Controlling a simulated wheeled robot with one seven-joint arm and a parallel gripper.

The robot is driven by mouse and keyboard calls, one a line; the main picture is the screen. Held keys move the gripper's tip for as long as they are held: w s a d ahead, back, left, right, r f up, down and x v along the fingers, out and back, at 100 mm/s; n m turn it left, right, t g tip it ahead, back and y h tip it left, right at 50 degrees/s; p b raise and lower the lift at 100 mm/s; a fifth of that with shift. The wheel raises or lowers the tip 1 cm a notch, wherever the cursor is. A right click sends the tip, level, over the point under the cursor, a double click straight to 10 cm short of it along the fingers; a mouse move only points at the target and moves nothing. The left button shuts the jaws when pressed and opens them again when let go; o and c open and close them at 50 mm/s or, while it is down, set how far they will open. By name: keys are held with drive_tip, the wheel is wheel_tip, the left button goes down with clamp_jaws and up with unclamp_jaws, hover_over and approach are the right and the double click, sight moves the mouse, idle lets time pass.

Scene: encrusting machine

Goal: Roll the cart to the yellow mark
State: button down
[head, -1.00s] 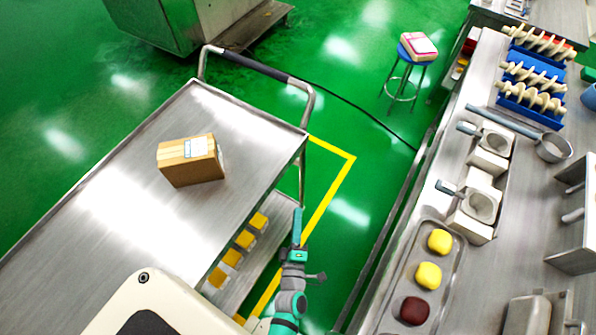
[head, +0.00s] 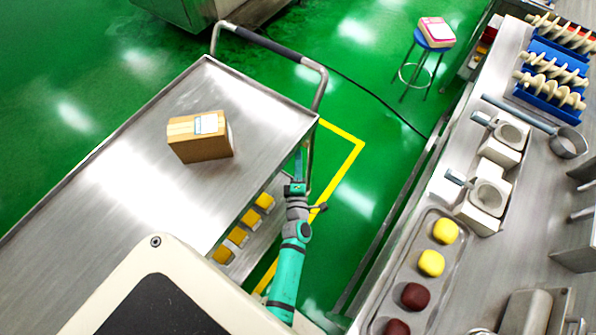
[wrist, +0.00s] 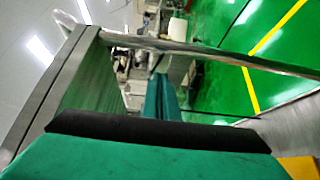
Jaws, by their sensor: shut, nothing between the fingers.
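The steel cart (head: 120,130) stands at the left in the head view, with a cardboard box on its top shelf and a dark-gripped handle (head: 262,42) at its far end. The yellow mark (head: 345,170) is a line on the green floor along the cart's right side; it also shows in the wrist view (wrist: 275,35). The cart hides part of it. My gripper (head: 298,165) is shut and empty, beside the cart's far right corner near the handle post. In the wrist view the cart's metal rail (wrist: 210,50) passes close beyond the fingers. I cannot tell whether they touch.
The cardboard box (head: 200,138) sits loose on the cart, and yellow blocks (head: 238,236) lie on its lower shelf. A steel counter (head: 405,225) runs along the right. A blue stool (head: 432,40) and a dark cable (head: 375,98) are beyond the mark. Green floor is open at far left.

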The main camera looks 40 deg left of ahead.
drive_tip(key=shift+w+d, duration=0.25)
drive_tip(key=shift+w, duration=0.65)
drive_tip(key=shift+w+d, duration=0.2)
drive_tip(key=shift+w, duration=0.7)
drive_tip(key=shift+w, duration=0.15)
